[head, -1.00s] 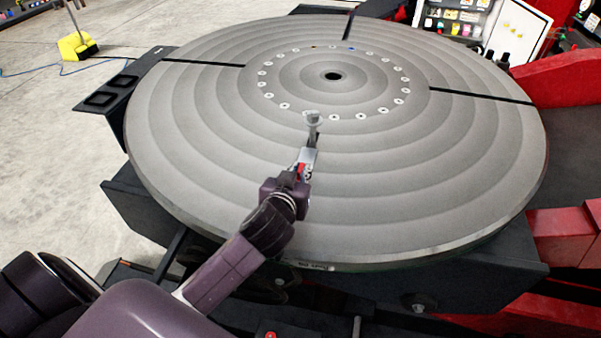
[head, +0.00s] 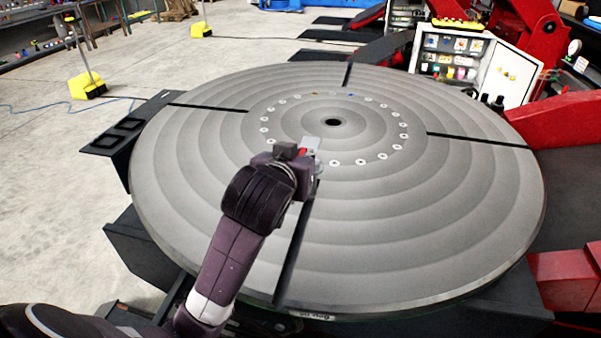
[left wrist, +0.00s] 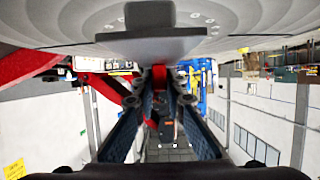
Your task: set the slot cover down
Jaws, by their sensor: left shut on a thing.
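My left gripper (head: 304,158) reaches over the big round grey table from the front left. It is shut on the slot cover, a small grey plate (head: 310,143) with red beside it. In the left wrist view the grey plate (left wrist: 150,47) lies just past the converging fingertips (left wrist: 159,80), close to the table's face. The wrist hides much of the grip, and I cannot tell whether the cover touches the table. A small pale round piece (head: 319,166) shows partly behind the gripper, by the inner end of the dark front slot (head: 290,255). My right gripper is not in view.
The round table (head: 430,215) has a centre hole (head: 332,122), a ring of pale discs and dark radial slots. Its right half is clear. Red machine parts (head: 480,128) stand at the right, an open cabinet (head: 455,60) behind and yellow-based posts (head: 87,86) at the left.

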